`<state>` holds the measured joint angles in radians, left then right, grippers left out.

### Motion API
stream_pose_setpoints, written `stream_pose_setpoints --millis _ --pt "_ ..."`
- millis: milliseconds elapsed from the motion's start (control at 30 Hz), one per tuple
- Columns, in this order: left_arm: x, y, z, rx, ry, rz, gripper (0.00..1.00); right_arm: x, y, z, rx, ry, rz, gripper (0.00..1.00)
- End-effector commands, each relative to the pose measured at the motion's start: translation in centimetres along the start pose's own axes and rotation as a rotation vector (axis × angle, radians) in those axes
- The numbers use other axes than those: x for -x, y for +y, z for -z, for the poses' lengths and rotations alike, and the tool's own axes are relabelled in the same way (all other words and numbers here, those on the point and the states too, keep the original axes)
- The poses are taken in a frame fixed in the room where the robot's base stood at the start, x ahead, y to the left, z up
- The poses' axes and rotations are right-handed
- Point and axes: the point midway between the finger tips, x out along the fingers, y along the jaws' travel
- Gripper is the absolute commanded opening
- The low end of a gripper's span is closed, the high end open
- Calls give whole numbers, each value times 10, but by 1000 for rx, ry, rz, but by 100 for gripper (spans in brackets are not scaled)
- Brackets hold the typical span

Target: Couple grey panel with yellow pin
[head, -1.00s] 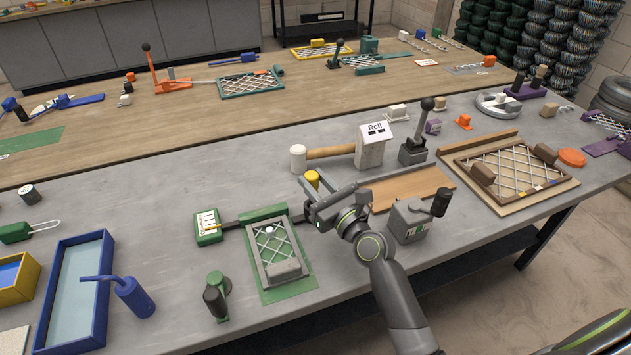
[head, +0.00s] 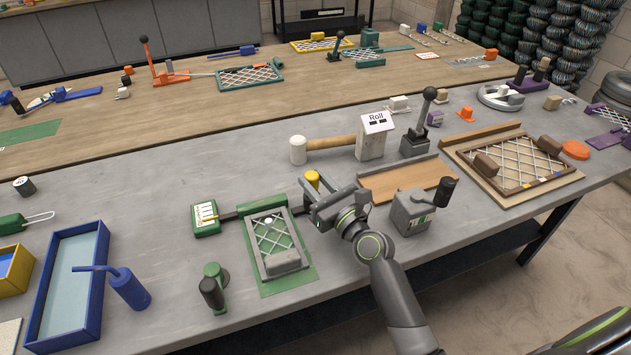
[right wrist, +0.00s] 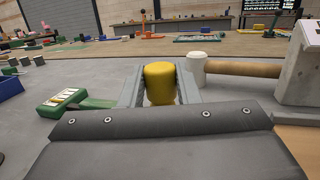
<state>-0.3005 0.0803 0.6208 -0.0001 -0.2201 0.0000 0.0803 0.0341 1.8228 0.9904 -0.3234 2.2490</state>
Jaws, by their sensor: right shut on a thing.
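The grey-framed mesh panel (head: 272,241) lies on a green base mat (head: 290,284) on the grey bench, with a grey block across its near end. My right gripper (head: 313,190) is shut on the yellow pin. In the right wrist view the pin's rounded yellow head (right wrist: 160,83) sits between the two grey fingers. Its lower end is hidden behind the gripper body. My left gripper is not in view.
A green box with a label (head: 206,217) sits left of the panel. A mallet (head: 322,146) lies behind the pin, and a grey block with a black handle (head: 412,212) stands right of my arm. A dark green tool (head: 213,287) stands at the front left.

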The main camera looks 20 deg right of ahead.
Motion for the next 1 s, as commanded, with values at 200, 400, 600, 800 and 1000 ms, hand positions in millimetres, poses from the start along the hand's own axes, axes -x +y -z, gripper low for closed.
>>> stream_pose_setpoints --millis 200,400,600,800,1000 --pt "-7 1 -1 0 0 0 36 1 0 8 -1 0 0 6" --pt "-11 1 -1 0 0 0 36 2 0 13 0 0 0 6" --pt "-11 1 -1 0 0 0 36 2 0 14 0 0 0 6" --pt "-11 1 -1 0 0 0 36 2 0 14 0 2 0 32" --pt "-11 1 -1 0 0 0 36 2 0 14 0 1 0 55"
